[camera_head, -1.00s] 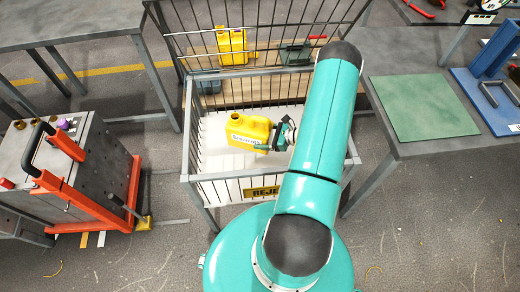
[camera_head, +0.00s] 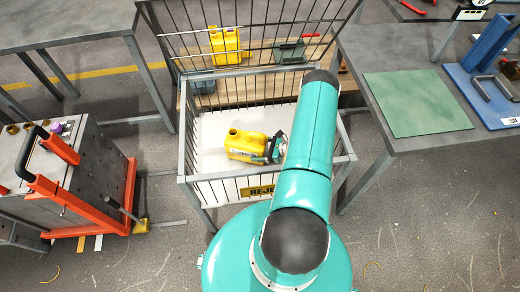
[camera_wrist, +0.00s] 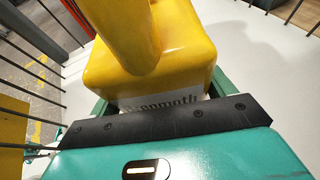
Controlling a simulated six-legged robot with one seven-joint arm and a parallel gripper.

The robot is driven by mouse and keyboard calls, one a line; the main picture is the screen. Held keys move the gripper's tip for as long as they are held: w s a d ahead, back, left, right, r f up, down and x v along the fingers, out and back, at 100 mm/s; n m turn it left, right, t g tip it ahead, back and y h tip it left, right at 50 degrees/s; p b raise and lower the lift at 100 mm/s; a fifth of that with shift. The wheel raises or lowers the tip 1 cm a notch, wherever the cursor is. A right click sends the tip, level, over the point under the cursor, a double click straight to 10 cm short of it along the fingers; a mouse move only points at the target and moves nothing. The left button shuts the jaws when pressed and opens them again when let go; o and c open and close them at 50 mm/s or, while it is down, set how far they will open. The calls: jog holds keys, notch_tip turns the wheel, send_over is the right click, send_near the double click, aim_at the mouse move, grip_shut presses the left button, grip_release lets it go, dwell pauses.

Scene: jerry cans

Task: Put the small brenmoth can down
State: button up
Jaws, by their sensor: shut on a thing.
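The small brenmoth can (camera_head: 245,145) is yellow with a white label, inside the wire cage marked with a yellow "REJE…" sign (camera_head: 258,192). In the wrist view the can (camera_wrist: 150,65) fills the upper middle, and part of its label, "enmoth", shows just beyond the gripper's dark edge. My gripper (camera_head: 275,147) is shut on the can at its right end in the head view. The can is over the white cage floor (camera_head: 212,135); I cannot tell whether it touches it. The fingertips are mostly hidden behind the can.
Cage walls of thin bars surround the can. Behind the cage, another yellow can (camera_head: 225,45) and a dark green can (camera_head: 290,50) stand on a wooden shelf. A grey-orange cart (camera_head: 70,180) is left; a bench with a green mat (camera_head: 415,104) is right.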

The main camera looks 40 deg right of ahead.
jog(key=o, duration=1)
jog(key=shift+f, duration=0.1)
jog(key=shift+c, duration=0.2)
jog(key=shift+s+d+r, duration=0.1)
jog(key=shift+s+r, duration=0.1)
jog(key=v, duration=0.7)
